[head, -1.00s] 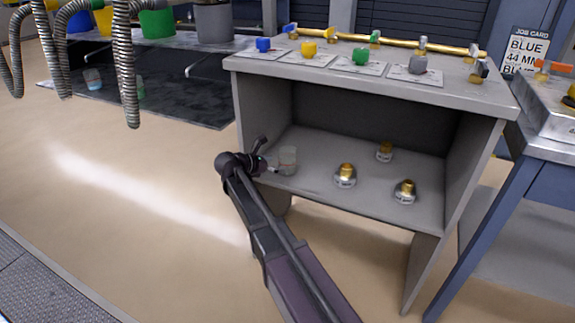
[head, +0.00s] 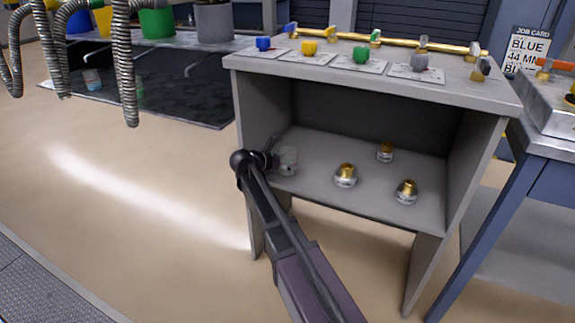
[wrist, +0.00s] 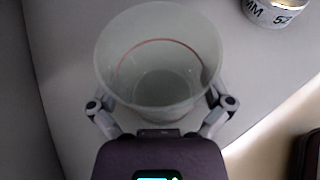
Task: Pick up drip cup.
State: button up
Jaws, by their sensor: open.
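The drip cup (wrist: 158,62) is a translucent, whitish cup with a thin red line around its inside, standing upright on the shelf. In the head view the cup (head: 288,160) is at the left end of the shelf, partly behind my gripper (head: 273,160). In the wrist view my gripper (wrist: 160,108) is open, with one finger on each side of the cup's near part. I cannot tell whether either finger touches the cup.
The grey shelf (head: 330,185) sits under a bench top (head: 460,88), with a side wall close on the left. Several brass-topped fittings stand to the right, one of them (head: 345,176) nearest the cup. The shelf's middle front is free.

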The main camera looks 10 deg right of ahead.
aim_at(288, 152)
dwell(0.3)
jog(key=c, duration=0.9)
jog(key=shift+r, duration=0.15)
notch_tip(288, 152, up, 2)
jog(key=shift+r+p, duration=0.1)
jog(key=shift+p, duration=1.1)
jog(key=shift+r+p, duration=0.75)
jog(key=shift+p, duration=0.05)
jog(key=s+a, duration=0.2)
jog(key=s, duration=0.3)
jog(key=s+a, duration=0.2)
jog(key=s, duration=0.3)
jog(key=s+a+r+p, duration=0.1)
jog(key=s, duration=0.4)
jog(key=shift+a, duration=0.4)
